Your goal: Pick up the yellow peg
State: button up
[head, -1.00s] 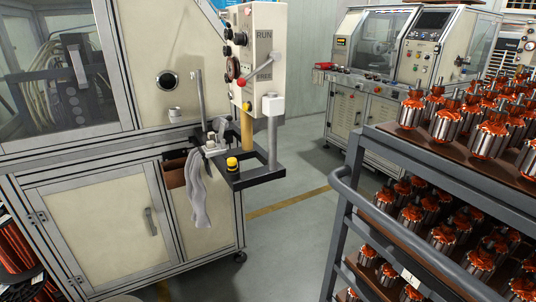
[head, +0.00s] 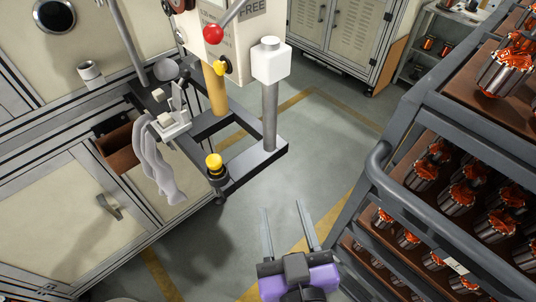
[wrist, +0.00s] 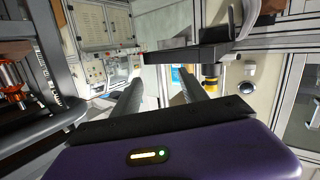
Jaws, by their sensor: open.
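A short black peg with a yellow cap (head: 213,160) stands upright at the front corner of a black bracket (head: 248,160) on the machine's side. In the wrist view, which looks upside down, the yellow cap (wrist: 210,83) shows just beyond the right finger. A taller dull-yellow post (head: 216,88) rises behind it, under the control box. My gripper (head: 286,206), purple with two grey fingers, is open and empty. It is in the head view's lower middle, right of and below the capped peg in the picture, clearly apart from it. Its fingers (wrist: 162,78) are spread in the wrist view.
A grey post with a white block (head: 271,62) stands at the bracket's right. A rack (head: 420,110) of copper armatures is close on my right. Floor between is clear.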

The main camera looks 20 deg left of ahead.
jog(key=y+p, duration=0.1)
send_near(216, 156)
jog(key=shift+g, duration=0.4)
jog(key=w+a+r, duration=0.2)
jog(key=w+a, duration=0.1)
jog(key=shift+w+a+r, duration=0.1)
jog(key=shift+w+a, duration=0.2)
jog(key=shift+w, duration=0.05)
jog(key=shift+w+a+f+m+g+h, duration=0.15)
jog(key=shift+f+m+g+h, duration=0.25)
jog(key=shift+f+h, duration=0.5)
jog(key=shift+d+f+m+h, duration=0.25)
jog(key=shift+f+m+h, duration=0.2)
jog(key=shift+h, duration=0.25)
jog(key=shift+w+f, duration=0.1)
jog(key=x, duration=0.3)
jog(key=p+x, duration=0.1)
jog(key=x, duration=0.3)
jog(key=shift+a+f, duration=0.2)
jog(key=shift+a, duration=0.2)
grip_shut()
